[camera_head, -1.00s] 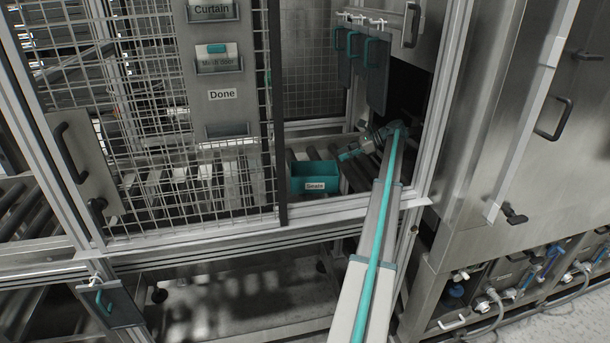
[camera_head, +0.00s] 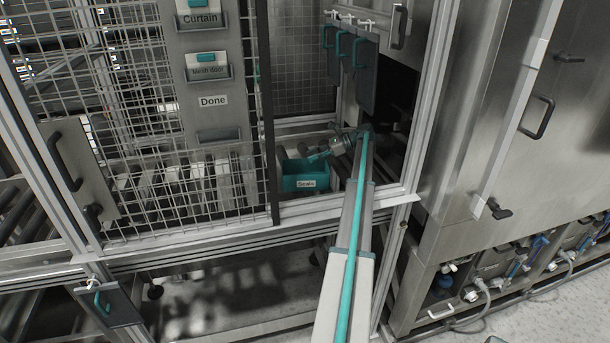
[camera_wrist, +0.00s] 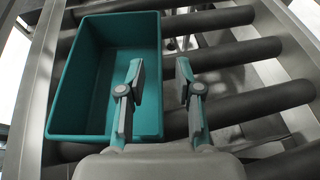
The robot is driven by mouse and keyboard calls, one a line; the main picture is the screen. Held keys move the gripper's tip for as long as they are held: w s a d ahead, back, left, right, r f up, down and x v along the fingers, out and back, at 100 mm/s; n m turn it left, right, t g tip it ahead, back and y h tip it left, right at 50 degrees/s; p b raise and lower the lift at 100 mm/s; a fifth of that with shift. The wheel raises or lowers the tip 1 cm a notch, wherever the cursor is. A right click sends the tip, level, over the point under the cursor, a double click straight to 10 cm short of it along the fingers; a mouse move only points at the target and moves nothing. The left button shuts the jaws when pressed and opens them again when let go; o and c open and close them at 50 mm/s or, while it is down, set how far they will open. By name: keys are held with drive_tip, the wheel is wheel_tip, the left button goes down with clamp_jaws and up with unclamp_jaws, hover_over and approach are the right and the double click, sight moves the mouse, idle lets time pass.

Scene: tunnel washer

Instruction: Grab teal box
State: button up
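The teal box (camera_head: 304,184), labelled "Seals", sits on the rollers inside the cabinet opening. It is open-topped and looks empty in the wrist view (camera_wrist: 72,88). My gripper (camera_wrist: 160,70) is open, with its fingers apart on either side of the box's right wall (camera_wrist: 150,40) as seen from above in the wrist view. I cannot tell whether the fingers reach below the rim or touch the wall. In the head view my gripper (camera_head: 318,155) is at the box's back right and small.
Dark rollers (camera_wrist: 265,100) run beneath and right of the box. A metal rail (camera_wrist: 38,70) lies along its left. A mesh door (camera_head: 160,130) stands left of the opening. Dark panels with teal handles (camera_head: 352,60) hang above at the back right.

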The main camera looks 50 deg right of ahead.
drive_tip(key=shift+x, duration=1.15)
clamp_jaws()
drive_tip(key=shift+r, duration=0.1)
